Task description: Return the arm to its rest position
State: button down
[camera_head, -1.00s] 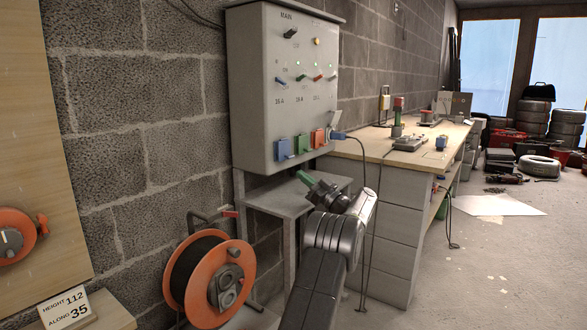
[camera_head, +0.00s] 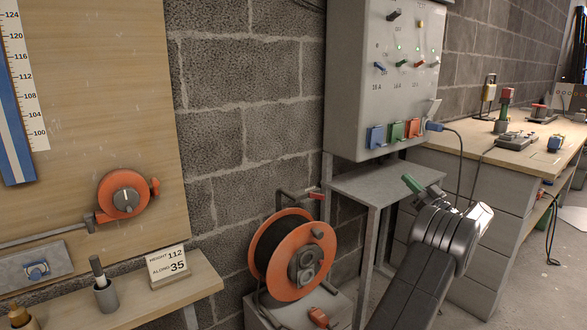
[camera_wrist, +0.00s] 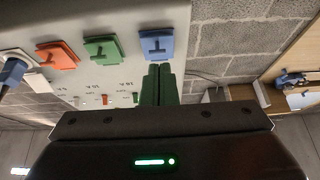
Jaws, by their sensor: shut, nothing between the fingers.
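My gripper (camera_head: 412,184) shows its green fingertips in the head view, in front of the grey stand below the distribution box (camera_head: 385,75). In the wrist view the two green fingers (camera_wrist: 158,85) lie together, shut and empty. They point toward the box's face, near the blue socket cover (camera_wrist: 157,44); I cannot tell whether they touch it. Green (camera_wrist: 103,49) and orange (camera_wrist: 57,55) covers sit beside it. My arm reaches in from the bottom of the head view, and its links hide part of the gripper.
An orange cable reel (camera_head: 296,254) stands on a low block left of my arm. A blue plug (camera_head: 435,126) with a hanging cable is in the box's right side. A workbench (camera_head: 505,150) stands at right. A wooden board (camera_head: 100,100) with a scale is at left.

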jog(key=b+x, duration=0.2)
jog(key=x, duration=1)
jog(key=shift+w+a+r, duration=0.25)
